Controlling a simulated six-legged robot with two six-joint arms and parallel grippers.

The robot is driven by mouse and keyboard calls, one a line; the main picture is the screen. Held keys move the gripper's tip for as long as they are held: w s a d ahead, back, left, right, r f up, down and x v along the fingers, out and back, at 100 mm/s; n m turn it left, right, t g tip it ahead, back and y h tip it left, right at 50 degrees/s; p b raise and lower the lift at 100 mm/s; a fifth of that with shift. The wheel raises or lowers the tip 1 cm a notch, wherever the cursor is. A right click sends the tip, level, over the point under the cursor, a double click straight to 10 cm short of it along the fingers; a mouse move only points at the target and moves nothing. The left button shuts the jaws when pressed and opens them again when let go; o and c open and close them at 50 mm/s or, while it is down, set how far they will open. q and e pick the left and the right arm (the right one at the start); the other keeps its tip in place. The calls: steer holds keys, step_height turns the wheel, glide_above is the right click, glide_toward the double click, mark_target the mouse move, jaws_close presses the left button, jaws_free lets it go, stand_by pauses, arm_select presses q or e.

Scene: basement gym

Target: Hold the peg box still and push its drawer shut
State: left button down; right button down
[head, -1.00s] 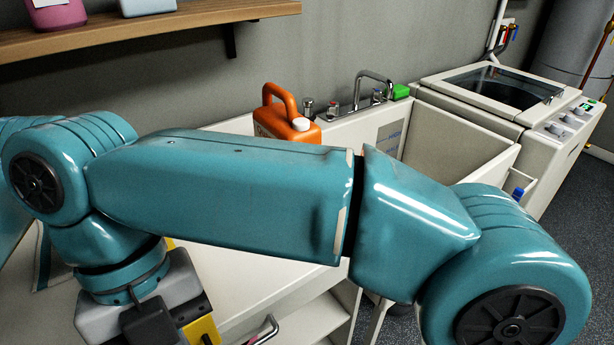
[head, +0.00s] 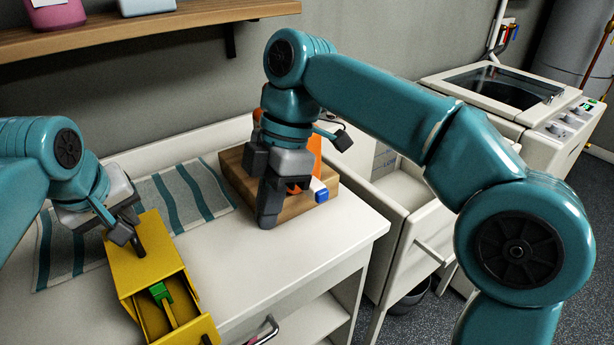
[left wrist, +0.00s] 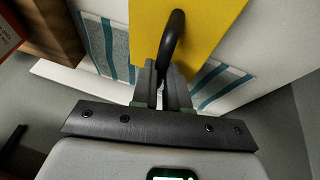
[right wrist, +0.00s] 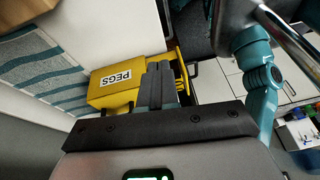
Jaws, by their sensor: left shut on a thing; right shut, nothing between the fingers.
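The yellow peg box (head: 145,252) stands on the white counter at the lower left of the head view. Its drawer (head: 193,332) is pulled out toward the bottom edge, with a green-ended peg-like piece (head: 162,293) inside. My left gripper (left wrist: 163,85) is shut on the black handle (left wrist: 174,35) on the box's top. My right gripper (head: 268,217) is shut and empty, low over the counter right of the box and apart from it. In the right wrist view the box (right wrist: 103,92) shows its PEGS label, with the drawer (right wrist: 182,68) out to the right.
A striped towel (head: 185,200) lies behind the box. A wooden block or board (head: 238,178) and an orange jug (head: 315,148), partly hidden, are behind my right gripper. Bare counter (head: 250,262) lies between box and right gripper.

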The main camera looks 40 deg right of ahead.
steer(key=w+d+m+t, duration=0.2)
steer(key=d+m, duration=0.4)
steer(key=d, duration=0.2)
steer(key=shift+d+m, duration=0.25)
steer(key=shift+m, duration=0.05)
steer(key=c, duration=1.2)
jaws_free()
steer(key=shift+d+r, duration=0.15)
steer(key=shift+d, duration=0.1)
steer(key=s+a+n+h, duration=0.2)
steer(key=s+a+n, duration=0.3)
steer(key=a, duration=0.8)
steer(key=s+a+n+h, duration=0.25)
steer(key=s+a, duration=0.45)
steer(key=a, duration=0.7)
steer(key=shift+n+t+y, duration=0.25)
steer(key=shift+t+y, duration=0.05)
steer(key=shift+y, duration=0.15)
steer(key=f, duration=0.4)
steer(key=w+f, duration=0.1)
steer(key=f, duration=0.6)
steer(key=shift+w+f, duration=0.35)
jaws_close()
